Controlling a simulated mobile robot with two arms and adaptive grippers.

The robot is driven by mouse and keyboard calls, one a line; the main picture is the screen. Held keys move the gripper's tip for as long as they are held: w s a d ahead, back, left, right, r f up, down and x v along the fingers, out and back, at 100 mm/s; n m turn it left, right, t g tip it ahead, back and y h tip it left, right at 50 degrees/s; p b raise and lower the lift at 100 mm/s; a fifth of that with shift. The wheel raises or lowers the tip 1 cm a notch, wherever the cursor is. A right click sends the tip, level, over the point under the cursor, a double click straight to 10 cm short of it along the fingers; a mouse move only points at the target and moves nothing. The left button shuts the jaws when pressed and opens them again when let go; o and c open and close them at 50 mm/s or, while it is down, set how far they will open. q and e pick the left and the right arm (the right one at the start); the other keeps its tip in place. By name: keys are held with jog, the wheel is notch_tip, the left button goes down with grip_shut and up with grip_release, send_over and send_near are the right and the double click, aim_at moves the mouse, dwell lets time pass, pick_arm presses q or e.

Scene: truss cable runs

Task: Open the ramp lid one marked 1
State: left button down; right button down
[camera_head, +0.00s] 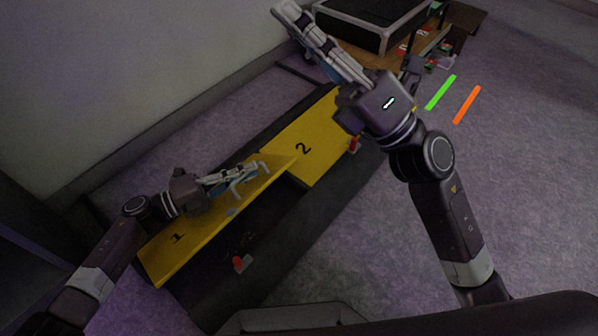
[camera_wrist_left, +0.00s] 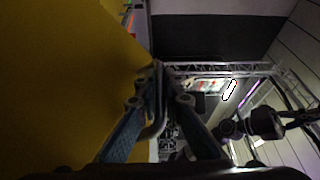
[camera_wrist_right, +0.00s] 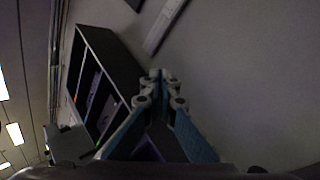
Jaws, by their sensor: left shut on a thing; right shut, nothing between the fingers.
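The yellow ramp lid marked 1 (camera_head: 178,238) is tilted up, with the dark channel (camera_head: 265,235) uncovered in front of it. My left gripper (camera_head: 252,172) is at the lid's face and is shut on its handle. In the left wrist view the handle (camera_wrist_left: 158,105) is a bent metal bar between the fingers, beside the yellow lid (camera_wrist_left: 60,70). My right gripper (camera_head: 284,12) is raised high above the far end, shut and empty; its closed fingers (camera_wrist_right: 160,78) also show in the right wrist view.
The yellow lid marked 2 (camera_head: 318,140) lies flat farther along the ramp. Red latches sit near lid 1 (camera_head: 239,263) and lid 2 (camera_head: 354,145). A black case (camera_head: 372,22) stands at the back. Green (camera_head: 440,92) and orange (camera_head: 466,104) strips mark open floor on the right.

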pick_arm(q)
jog(key=shift+a+f, duration=0.1)
pick_arm(e)
jog(key=w+d+f+n+h, duration=0.15)
jog(key=f+h, duration=0.25)
jog(key=f, duration=0.7)
jog(key=w+d+f+n+h, duration=0.1)
jog(key=w+f+h, duration=0.2)
jog(key=f, duration=0.8)
jog(key=s+d+f+n+g+h, duration=0.2)
jog(key=d+f+h, duration=0.15)
jog(key=f, duration=0.75)
jog(key=s+d+f+n+g+h, duration=0.1)
jog(key=s+d+f+n+h, duration=0.2)
jog(key=f, duration=0.7)
jog(key=shift+y, duration=0.55)
jog(key=x, duration=0.6)
jog(key=w+d+x, duration=0.1)
jog(key=x, duration=0.2)
jog(key=shift+w+a+f, duration=0.1)
jog(key=shift+a+f, duration=0.05)
jog(key=shift+f, duration=0.1)
jog(key=shift+w+a+r, duration=0.5)
jog(key=shift+a+r, duration=0.05)
jog(key=shift+r, duration=0.2)
jog(key=shift+w+a+r, duration=0.5)
jog(key=shift+r, duration=0.25)
